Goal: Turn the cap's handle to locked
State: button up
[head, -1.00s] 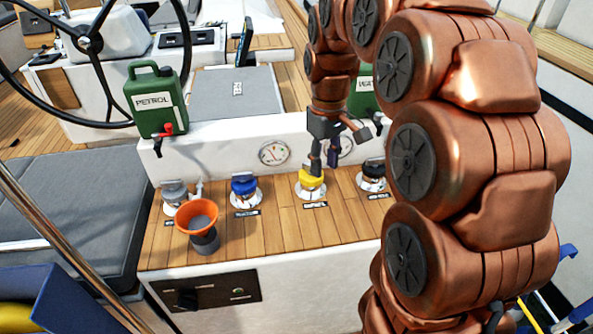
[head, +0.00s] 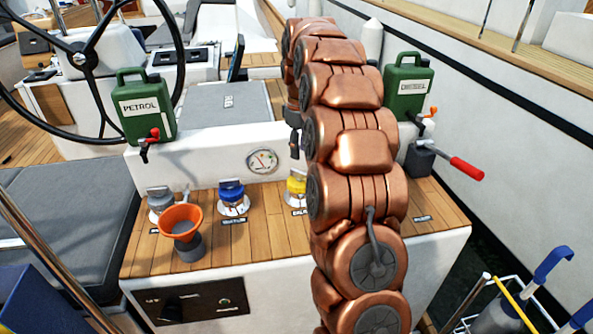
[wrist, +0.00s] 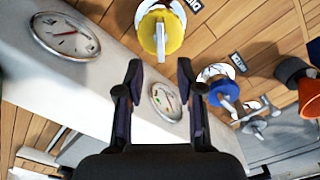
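The yellow cap (head: 296,186) sits on a round metal fitting in the teak top, its right side hidden by my arm. In the wrist view the yellow cap (wrist: 170,28) shows a pale lever handle (wrist: 160,42) pointing down toward the gap between my fingers. My gripper (wrist: 160,78) is open and empty, apart from the cap. In the head view only a bit of my gripper (head: 294,150) shows above the yellow cap, beside my arm. The blue cap (head: 231,190) and the grey cap (head: 160,199) stand to the left. The black cap is hidden behind my arm.
An orange funnel (head: 181,219) stands before the grey cap. A white wall with a gauge (head: 262,161) rises behind the caps. Green cans (head: 148,104) and (head: 408,85) stand at either end. A red-handled lever (head: 466,168) juts out at right.

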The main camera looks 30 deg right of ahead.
aim_at(300, 171)
notch_tip(300, 171, down, 7)
jog(key=shift+f, duration=0.2)
dwell(0.3)
grip_shut()
dwell(0.4)
